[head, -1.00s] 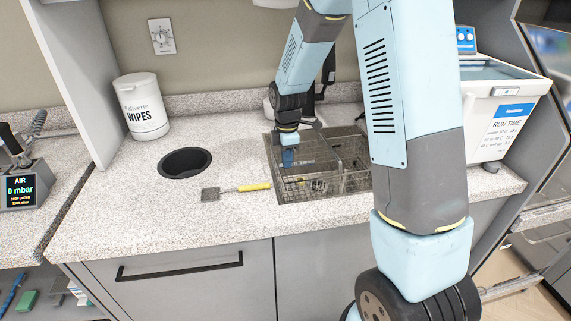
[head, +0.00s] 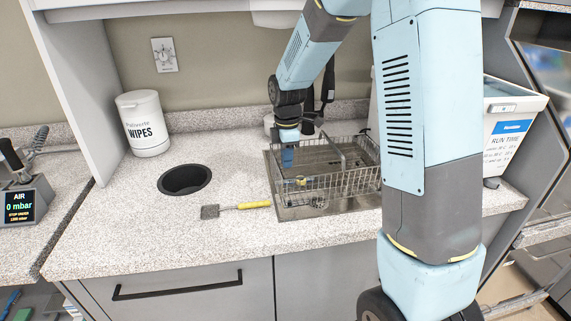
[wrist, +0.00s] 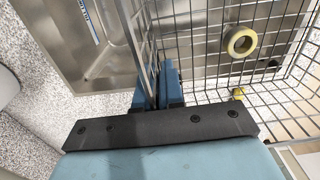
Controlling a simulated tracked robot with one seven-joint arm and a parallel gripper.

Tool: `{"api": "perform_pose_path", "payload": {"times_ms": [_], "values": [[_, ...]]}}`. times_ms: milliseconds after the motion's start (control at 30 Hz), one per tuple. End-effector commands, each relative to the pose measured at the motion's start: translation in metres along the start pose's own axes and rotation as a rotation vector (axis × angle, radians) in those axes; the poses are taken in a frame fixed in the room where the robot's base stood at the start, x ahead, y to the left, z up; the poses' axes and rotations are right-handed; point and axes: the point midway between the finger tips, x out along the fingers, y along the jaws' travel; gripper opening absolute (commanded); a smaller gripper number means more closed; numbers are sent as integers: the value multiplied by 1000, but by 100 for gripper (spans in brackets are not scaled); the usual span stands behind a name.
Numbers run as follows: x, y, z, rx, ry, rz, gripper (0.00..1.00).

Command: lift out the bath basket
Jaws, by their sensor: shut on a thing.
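The bath basket (head: 352,184) is a wire mesh basket with a divider, raised above the steel bath (head: 292,212) in the counter. My gripper (head: 288,158) is shut on the basket's wire at its left side. The wrist view shows the blue fingers (wrist: 160,88) closed around a mesh wall, with the basket's mesh (wrist: 205,62) to the right. A yellow-rimmed ring (wrist: 240,41) and a small yellow piece (wrist: 239,93) show in the basket. The steel bath floor (wrist: 100,60) shows below. My arm hides part of the right side.
A brush with a yellow handle (head: 254,205) lies on the counter left of the bath. A round black hole (head: 184,180) and a wipes tub (head: 143,124) are further left. The front counter is clear.

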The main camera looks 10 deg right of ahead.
Motion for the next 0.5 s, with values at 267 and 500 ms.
{"api": "perform_pose_path", "payload": {"times_ms": [267,500], "values": [[-18,0,0,1,0,0,0],[-34,0,0,1,0,1,0]]}}
